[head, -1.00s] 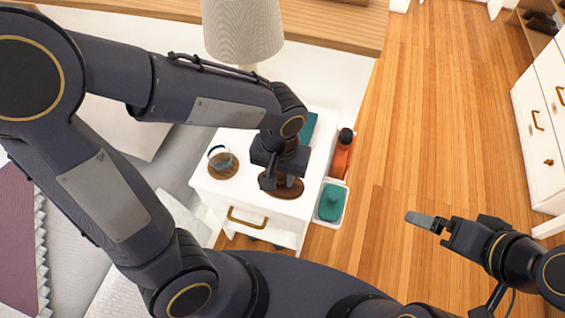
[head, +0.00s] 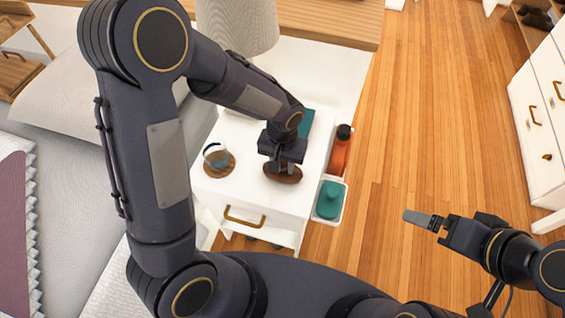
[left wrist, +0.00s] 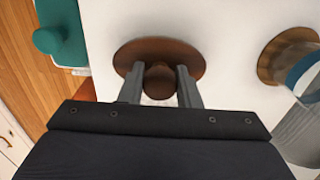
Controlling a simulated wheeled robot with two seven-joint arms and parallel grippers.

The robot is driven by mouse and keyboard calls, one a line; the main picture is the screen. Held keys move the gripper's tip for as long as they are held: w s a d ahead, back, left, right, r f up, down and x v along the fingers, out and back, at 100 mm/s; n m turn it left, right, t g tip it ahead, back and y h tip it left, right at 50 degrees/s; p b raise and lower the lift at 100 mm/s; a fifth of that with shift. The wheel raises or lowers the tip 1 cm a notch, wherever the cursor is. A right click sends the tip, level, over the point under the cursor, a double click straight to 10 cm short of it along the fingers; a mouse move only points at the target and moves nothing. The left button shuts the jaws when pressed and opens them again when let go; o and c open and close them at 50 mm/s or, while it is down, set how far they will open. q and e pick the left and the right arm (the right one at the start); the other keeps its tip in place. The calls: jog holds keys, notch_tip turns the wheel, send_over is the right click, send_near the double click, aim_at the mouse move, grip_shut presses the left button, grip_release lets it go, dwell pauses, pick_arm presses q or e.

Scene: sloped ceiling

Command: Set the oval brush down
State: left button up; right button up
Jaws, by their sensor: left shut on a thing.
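The oval brush (head: 283,175) is a dark brown oval with a round knob handle, over the white nightstand top (head: 247,190) near its front right. In the left wrist view the brush (left wrist: 128,57) has its knob between the two grey fingers. My left gripper (head: 282,163) is shut on the knob from above; it also shows in the left wrist view (left wrist: 160,86). The brush looks level and at or very close to the surface; contact underneath is hidden. My right gripper (head: 424,220) is over the floor at the right, away from the nightstand; its finger gap does not show.
A glass (head: 215,155) on a round wooden coaster (head: 222,171) stands left of the brush. A teal item (head: 306,123) lies behind. An orange bottle (head: 340,150) and a white tray with a teal bottle (head: 329,200) are at the right. A lamp (head: 237,25) stands behind.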

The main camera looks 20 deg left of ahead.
aim_at(282, 163)
pick_arm(q)
jog(key=shift+f, duration=0.25)
jog(key=o, duration=1.1)
jog(key=shift+r, duration=0.1)
jog(key=shift+r, duration=0.5)
notch_tip(282, 163, up, 12)
jog(key=shift+f+p, duration=0.25)
jog(key=shift+p, duration=0.9)
